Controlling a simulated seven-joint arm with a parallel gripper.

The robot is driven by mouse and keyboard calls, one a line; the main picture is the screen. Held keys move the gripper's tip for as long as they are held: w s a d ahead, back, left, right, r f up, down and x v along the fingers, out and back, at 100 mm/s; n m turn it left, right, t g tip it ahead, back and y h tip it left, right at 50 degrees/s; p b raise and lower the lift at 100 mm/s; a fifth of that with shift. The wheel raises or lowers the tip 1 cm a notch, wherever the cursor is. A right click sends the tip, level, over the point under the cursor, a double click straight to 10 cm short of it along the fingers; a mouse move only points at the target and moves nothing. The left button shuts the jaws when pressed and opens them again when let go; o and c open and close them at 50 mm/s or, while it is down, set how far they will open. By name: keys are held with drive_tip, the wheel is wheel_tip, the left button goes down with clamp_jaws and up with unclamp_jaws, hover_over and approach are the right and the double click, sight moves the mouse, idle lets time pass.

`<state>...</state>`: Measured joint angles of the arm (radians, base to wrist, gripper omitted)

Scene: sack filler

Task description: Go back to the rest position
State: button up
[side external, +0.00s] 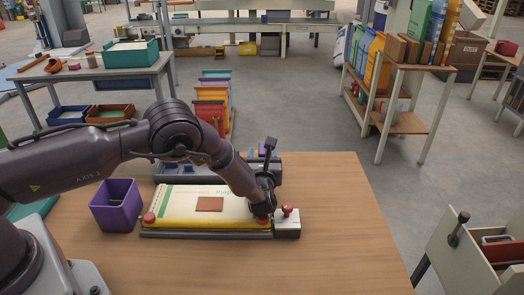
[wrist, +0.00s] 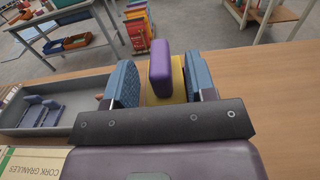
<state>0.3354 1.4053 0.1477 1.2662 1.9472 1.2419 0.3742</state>
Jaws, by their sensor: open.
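My gripper (wrist: 161,82) is open in the wrist view, its two blue-padded fingers spread apart. A purple upright piece (wrist: 160,66) and a yellow piece (wrist: 178,80) show in the gap between them; I cannot tell whether the pads touch either. In the side view the end of my arm hangs over the right end of a cream and yellow sack (side external: 185,196), and my fingers are mostly hidden. The sack lies in a grey frame with red knobs, a brown patch on top. Its printed edge (wrist: 30,162) also shows in the wrist view.
A purple bin (side external: 114,207) stands left of the sack. A grey tray (wrist: 85,98) with blue-purple pieces lies behind it. The wooden table (side external: 340,225) is clear to the right. Shelves with coloured folders (side external: 368,58) and a side bench (side external: 82,75) stand beyond.

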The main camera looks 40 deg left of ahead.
drive_tip(key=v, duration=0.4)
drive_tip(key=shift+s+d+r, duration=0.15)
drive_tip(key=shift+s+d, duration=0.05)
drive_tip(key=s+a+r+n+g+h, duration=0.1)
drive_tip(key=s+a+r+n+g, duration=0.3)
drive_tip(key=r, duration=0.3)
drive_tip(key=s+a+r+n+g, duration=0.2)
drive_tip(key=s+r+n+g, duration=0.15)
drive_tip(key=r+n, duration=0.25)
drive_tip(key=s+a+r+n+g+h, duration=0.1)
drive_tip(key=s+a+r+n+g, duration=0.3)
drive_tip(key=r, duration=0.3)
drive_tip(key=s+d+r+n+t+h, duration=0.1)
drive_tip(key=s+d+r+n+h, duration=0.1)
drive_tip(key=s, duration=0.5)
drive_tip(key=s+d+r+n+t+h, duration=0.2)
drive_tip(key=s+n+h, duration=0.3)
drive_tip(key=s, duration=0.3)
drive_tip(key=s+d+r+n+t+h, duration=0.1)
drive_tip(key=s+d+r+n+h, duration=0.2)
drive_tip(key=s+n, duration=0.3)
drive_tip(key=shift+s+d+r+h, duration=0.4)
drive_tip(key=shift+s+d+r, duration=0.1)
drive_tip(key=shift+s+r, duration=0.35)
drive_tip(key=shift+o, duration=0.2)
